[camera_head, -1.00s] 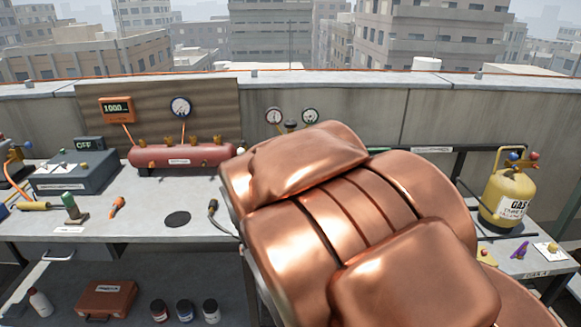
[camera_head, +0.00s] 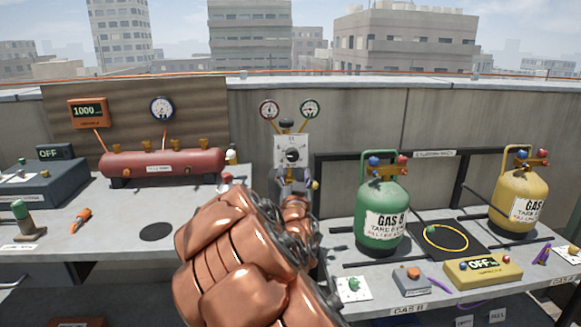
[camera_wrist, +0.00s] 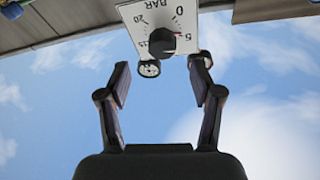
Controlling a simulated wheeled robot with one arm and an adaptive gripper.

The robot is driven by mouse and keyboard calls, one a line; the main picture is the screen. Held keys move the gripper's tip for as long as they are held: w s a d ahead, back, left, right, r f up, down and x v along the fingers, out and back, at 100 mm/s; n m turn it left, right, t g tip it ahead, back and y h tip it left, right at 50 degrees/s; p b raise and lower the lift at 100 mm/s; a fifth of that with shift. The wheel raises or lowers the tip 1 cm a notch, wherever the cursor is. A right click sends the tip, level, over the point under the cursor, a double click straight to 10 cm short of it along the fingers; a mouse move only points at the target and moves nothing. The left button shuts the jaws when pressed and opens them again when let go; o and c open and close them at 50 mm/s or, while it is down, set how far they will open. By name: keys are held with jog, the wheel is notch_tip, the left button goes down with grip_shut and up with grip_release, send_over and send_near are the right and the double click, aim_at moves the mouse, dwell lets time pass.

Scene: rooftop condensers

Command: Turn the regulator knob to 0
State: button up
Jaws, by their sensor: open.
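The regulator knob (camera_head: 291,155) is black and round, on a white dial plate (camera_head: 291,139) behind the bench. In the wrist view the knob (camera_wrist: 162,43) shows near the top, on a tilted plate (camera_wrist: 150,13) marked BAR with 0, 5, 15 and 20. A small reddish mark shows at the knob's edge near 0 and 5; the exact setting is unclear. My gripper (camera_wrist: 162,64) is open and empty, its two fingers apart on either side below the knob, not visibly touching it. In the head view my copper-coloured arm mostly hides the gripper.
Two round gauges (camera_head: 290,109) sit above the plate. A red tank (camera_head: 163,162) lies left. A green gas cylinder (camera_head: 382,218) and a yellow one (camera_head: 519,198) stand right. Bench space left of my arm is mostly clear.

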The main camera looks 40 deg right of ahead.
aim_at(293, 156)
jog(key=w+d+p, duration=0.1)
jog(key=w+d+r+t+p, duration=0.1)
jog(key=p, duration=0.1)
jog(key=shift+w+d+r+n+t, duration=0.15)
jog(key=shift+r+n+t, duration=0.05)
jog(key=shift+n+t, duration=0.1)
jog(key=shift+w+d, duration=0.2)
jog(key=shift+d, duration=0.05)
jog(key=shift+x, duration=2.25)
jog(key=shift+a, duration=0.1)
jog(key=shift+c, duration=0.2)
jog(key=c, duration=1.1)
